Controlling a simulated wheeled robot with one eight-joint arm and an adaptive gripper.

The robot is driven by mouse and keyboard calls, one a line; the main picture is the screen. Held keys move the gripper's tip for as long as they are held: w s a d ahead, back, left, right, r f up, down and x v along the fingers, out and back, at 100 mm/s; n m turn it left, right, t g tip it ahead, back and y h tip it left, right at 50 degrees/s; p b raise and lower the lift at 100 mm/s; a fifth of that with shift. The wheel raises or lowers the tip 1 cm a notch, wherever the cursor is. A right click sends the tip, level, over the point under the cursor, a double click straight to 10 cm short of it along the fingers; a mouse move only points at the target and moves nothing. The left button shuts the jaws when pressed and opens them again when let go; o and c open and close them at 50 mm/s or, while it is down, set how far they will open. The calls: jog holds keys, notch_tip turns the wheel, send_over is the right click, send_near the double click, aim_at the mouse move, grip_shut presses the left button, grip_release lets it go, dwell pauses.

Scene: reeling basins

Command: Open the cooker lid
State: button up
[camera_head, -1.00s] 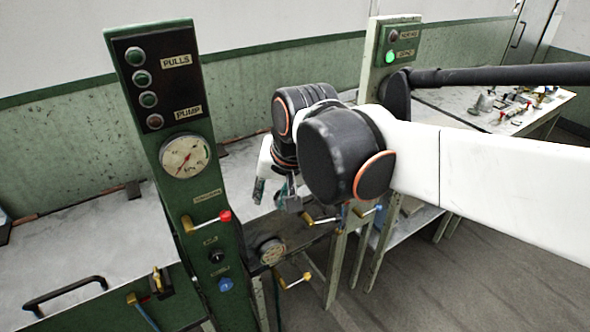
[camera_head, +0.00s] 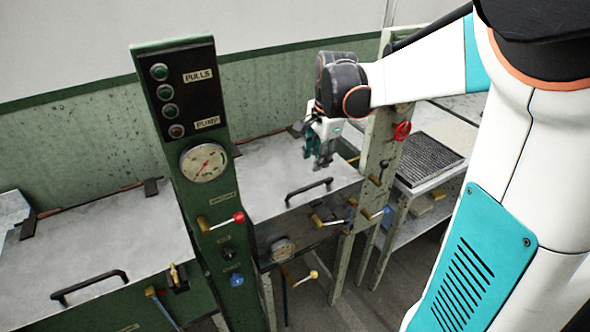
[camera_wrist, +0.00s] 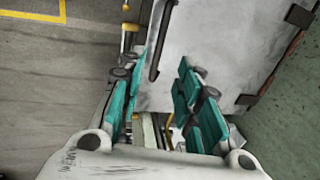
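The grey cooker lid (camera_head: 270,172) lies flat and shut behind the green control post. Its black bar handle (camera_head: 308,192) runs along the front edge. A second grey lid (camera_head: 75,250), also flat, with a black handle (camera_head: 88,287), is at the left; I cannot tell which lid is meant. My gripper (camera_head: 318,160) hangs above the right lid's back right part, behind the handle and apart from it. In the wrist view, my gripper's teal fingers (camera_wrist: 155,100) are spread with nothing between them. There the lid (camera_wrist: 215,40) and its handle (camera_wrist: 158,45) lie beyond the fingertips.
The green control post (camera_head: 205,180) with gauge and buttons stands between the two lids. Valve levers with a red knob (camera_head: 239,217) and a yellow knob (camera_head: 313,275) stick out in front. A table with a dark ribbed mat (camera_head: 432,158) is at the right.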

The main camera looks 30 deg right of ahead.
aim_at(311, 186)
jog(key=f+b, duration=0.1)
jog(key=f, duration=0.2)
jog(key=w+f+b, duration=0.1)
jog(key=f, duration=0.3)
jog(key=w+f+b, duration=0.1)
jog(key=f, duration=0.3)
jog(key=shift+w+f, duration=0.15)
jog(key=shift+f, duration=0.05)
grip_shut()
